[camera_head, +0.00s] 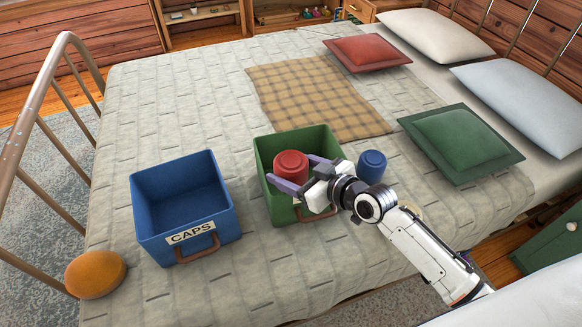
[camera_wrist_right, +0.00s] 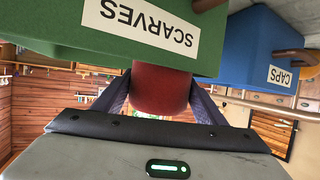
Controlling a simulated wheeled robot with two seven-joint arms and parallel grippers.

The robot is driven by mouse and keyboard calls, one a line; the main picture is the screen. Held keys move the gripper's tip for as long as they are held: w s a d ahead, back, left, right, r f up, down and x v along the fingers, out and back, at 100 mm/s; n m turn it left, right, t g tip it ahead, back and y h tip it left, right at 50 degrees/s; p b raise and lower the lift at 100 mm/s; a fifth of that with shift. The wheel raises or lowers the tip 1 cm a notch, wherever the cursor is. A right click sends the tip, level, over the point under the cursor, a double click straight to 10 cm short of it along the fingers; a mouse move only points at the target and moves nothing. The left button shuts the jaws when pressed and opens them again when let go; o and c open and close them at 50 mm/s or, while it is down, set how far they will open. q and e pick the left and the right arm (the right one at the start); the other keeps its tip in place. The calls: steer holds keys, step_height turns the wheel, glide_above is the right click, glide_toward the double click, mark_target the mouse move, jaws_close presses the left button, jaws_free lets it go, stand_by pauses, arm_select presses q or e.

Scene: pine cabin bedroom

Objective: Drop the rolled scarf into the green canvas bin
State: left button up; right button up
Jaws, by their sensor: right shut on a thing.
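My right gripper (camera_head: 290,170) is shut on a red rolled scarf (camera_head: 291,161), which stands upright between its fingers. The scarf is over the opening of the green canvas bin (camera_head: 284,211). In the right wrist view, which is upside down, the red scarf (camera_wrist_right: 160,90) shows between the two fingers. Its lower end is hidden behind the wall of the green bin (camera_wrist_right: 65,28), which carries a SCARVES label. How far the scarf reaches below the rim I cannot tell. My left gripper is not in view.
A blue bin (camera_head: 160,226) labelled CAPS stands to the left, with an orange cap (camera_head: 95,273) near it at the bed's edge. A blue roll (camera_head: 371,166) stands right of the green bin. A checked blanket (camera_head: 315,95) and several pillows lie farther back.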

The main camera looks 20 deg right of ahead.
stand_by(0.3)
steer(key=o, duration=1.2)
steer(key=v, duration=1)
steer(key=shift+s+d+p, duration=0.1)
steer(key=shift+s+p, duration=0.05)
steer(key=shift+p, duration=0.25)
